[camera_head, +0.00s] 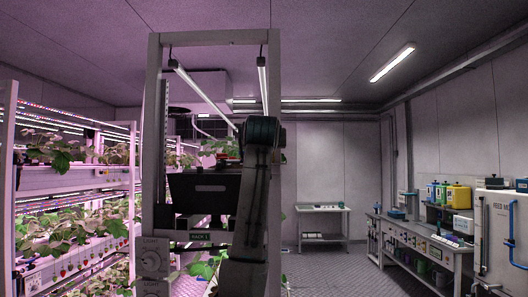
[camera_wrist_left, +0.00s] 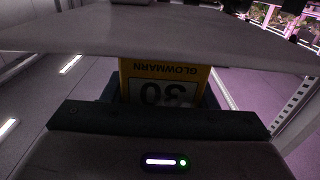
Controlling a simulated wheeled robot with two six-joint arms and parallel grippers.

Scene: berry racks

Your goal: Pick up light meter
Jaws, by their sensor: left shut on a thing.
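The light meter (camera_wrist_left: 165,72) is a yellow body with "GLOWMARN" and a "30" display, upside down in the left wrist view. My left gripper (camera_wrist_left: 160,97) is shut on it, and the jaws hide part of its body. In the head view a dark arm of mine rises in front of the rack, and its gripper and the meter cannot be made out there. My right gripper is not in view.
A grey rack frame (camera_head: 154,120) labelled "RACK 1" stands ahead, with a dark bin (camera_head: 205,190) and light dials. Berry shelves (camera_head: 75,190) stand left. A small table (camera_head: 322,210) and a long bench (camera_head: 415,236) are right. Floor between them is clear.

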